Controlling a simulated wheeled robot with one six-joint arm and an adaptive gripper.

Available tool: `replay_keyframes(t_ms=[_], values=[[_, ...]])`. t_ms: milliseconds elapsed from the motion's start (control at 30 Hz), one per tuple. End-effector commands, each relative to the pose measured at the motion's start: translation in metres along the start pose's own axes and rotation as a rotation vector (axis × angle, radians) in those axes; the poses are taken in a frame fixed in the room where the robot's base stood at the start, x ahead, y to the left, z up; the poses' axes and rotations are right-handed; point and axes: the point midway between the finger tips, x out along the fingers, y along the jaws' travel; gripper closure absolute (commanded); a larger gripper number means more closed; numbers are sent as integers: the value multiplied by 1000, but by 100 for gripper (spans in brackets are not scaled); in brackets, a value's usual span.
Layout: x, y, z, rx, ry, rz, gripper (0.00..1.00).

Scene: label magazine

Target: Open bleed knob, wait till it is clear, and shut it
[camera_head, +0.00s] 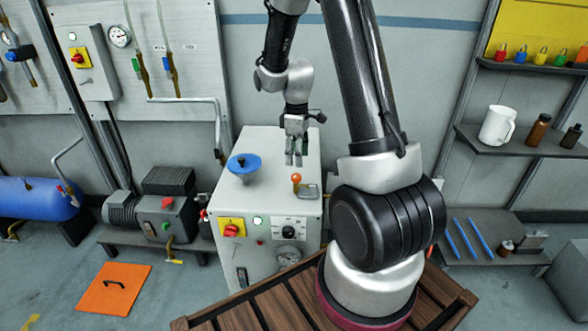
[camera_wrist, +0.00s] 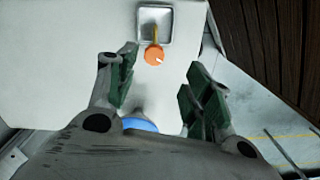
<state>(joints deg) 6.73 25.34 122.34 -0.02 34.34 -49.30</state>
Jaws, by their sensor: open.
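The bleed knob is most likely the small orange knob (camera_head: 296,178) on top of the white cabinet (camera_head: 262,190). In the wrist view the knob (camera_wrist: 154,56) has a white mark. A yellow spout (camera_wrist: 155,34) runs from it over a small square metal tray (camera_wrist: 141,22). My gripper (camera_head: 294,158) points down behind the knob in the head view. In the wrist view its green-padded fingers (camera_wrist: 160,76) are apart with nothing between them. The knob lies just past the fingertips, and they do not appear to touch it. I cannot make out any liquid.
A slatted wooden surface (camera_head: 270,318) lies in front.

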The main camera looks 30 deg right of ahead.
Motion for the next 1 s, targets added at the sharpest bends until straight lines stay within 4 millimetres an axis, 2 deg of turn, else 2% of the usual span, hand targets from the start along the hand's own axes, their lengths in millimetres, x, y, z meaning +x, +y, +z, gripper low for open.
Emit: replay_keyframes(t_ms=[100, 267, 500, 700, 1000], values=[[0, 6, -5, -110, 19, 25, 49], [9, 6, -6, -161, 20, 27, 49], [50, 6, -6, -159, 18, 25, 49], [73, 7, -7, -158, 20, 27, 49], [77, 8, -7, -158, 21, 29, 49]])
